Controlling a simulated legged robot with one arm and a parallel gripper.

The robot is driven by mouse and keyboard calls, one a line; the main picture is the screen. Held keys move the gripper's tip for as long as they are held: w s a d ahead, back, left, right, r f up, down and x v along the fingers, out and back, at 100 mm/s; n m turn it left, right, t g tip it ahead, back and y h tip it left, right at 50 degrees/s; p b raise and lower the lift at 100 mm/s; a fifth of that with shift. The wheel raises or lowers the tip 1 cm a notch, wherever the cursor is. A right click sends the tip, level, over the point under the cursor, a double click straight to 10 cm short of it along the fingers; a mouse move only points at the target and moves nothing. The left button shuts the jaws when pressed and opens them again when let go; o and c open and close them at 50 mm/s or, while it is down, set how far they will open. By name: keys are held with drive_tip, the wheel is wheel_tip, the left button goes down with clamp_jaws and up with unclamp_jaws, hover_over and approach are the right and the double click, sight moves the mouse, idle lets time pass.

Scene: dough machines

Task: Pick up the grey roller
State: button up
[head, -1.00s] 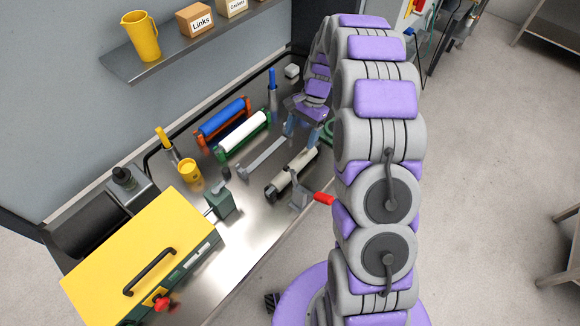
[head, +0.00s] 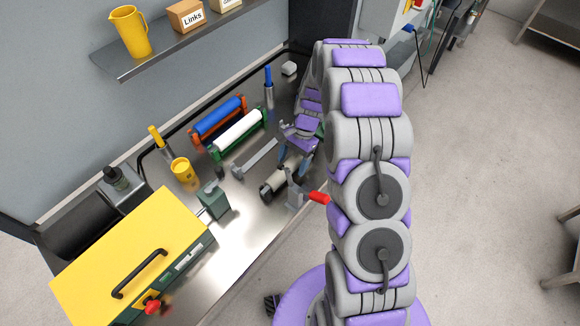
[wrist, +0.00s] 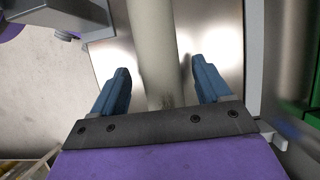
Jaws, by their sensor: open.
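The grey roller (head: 275,183) is a pale cylinder with dark ends. It is low on the steel table, just left of a grey bracket with a red handle (head: 319,198). My gripper (head: 294,160) is open above it and hides its far part. In the wrist view the roller (wrist: 153,45) runs lengthwise between the two blue fingers of my gripper (wrist: 160,72). A gap shows on each side of it, so the fingers look apart from it. I cannot tell how far down the fingers reach.
A white roller in a green frame (head: 240,131) and a blue roller in an orange frame (head: 217,119) stand behind. A grey bar (head: 255,159) lies to the left. A green metal block (head: 213,200), yellow cup (head: 184,172) and yellow-topped machine (head: 130,255) stand further left.

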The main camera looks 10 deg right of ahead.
drive_tip(key=shift+d, duration=0.25)
drive_tip(key=shift+a, duration=0.7)
drive_tip(key=c, duration=0.4)
drive_tip(key=shift+a, duration=0.15)
drive_tip(key=c, duration=0.3)
drive_tip(key=shift+d, duration=0.5)
drive_tip(key=c, duration=0.5)
clamp_jaws()
drive_tip(key=shift+s+a, duration=0.1)
